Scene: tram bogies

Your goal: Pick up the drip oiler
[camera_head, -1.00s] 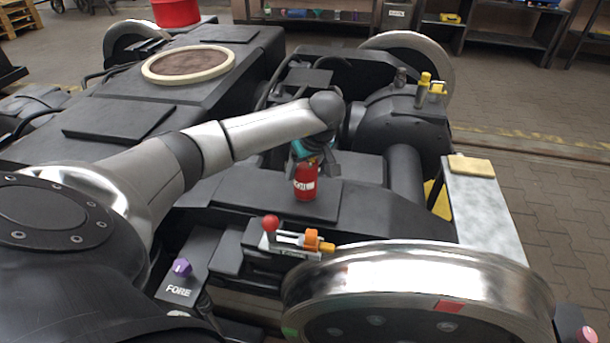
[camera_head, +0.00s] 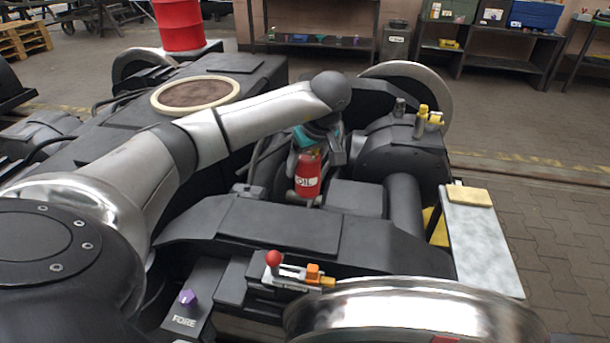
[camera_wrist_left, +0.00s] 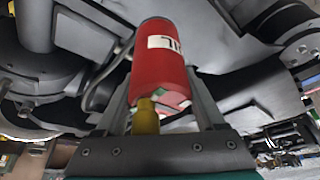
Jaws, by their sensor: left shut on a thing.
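The drip oiler is a small red cylinder (camera_head: 307,178) with a white label reading OIL, near the middle of the head view. It also shows in the left wrist view as a red body (camera_wrist_left: 160,62) with a yellow end close to the palm. My left gripper (camera_head: 308,160) is shut on the oiler, with its two fingers on either side of it. The oiler is upright and held up over the dark bogie frame. The fingers hide part of its upper end in the head view. My right gripper is not in view.
A flat black plate (camera_head: 275,227) on the bogie frame in front of the oiler is bare. A red-knobbed lever (camera_head: 274,260) and a shiny wheel (camera_head: 415,308) are nearer. A motor housing (camera_head: 405,150) with yellow-capped fittings stands right. A pale bench (camera_head: 482,240) holds a yellow pad (camera_head: 469,195).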

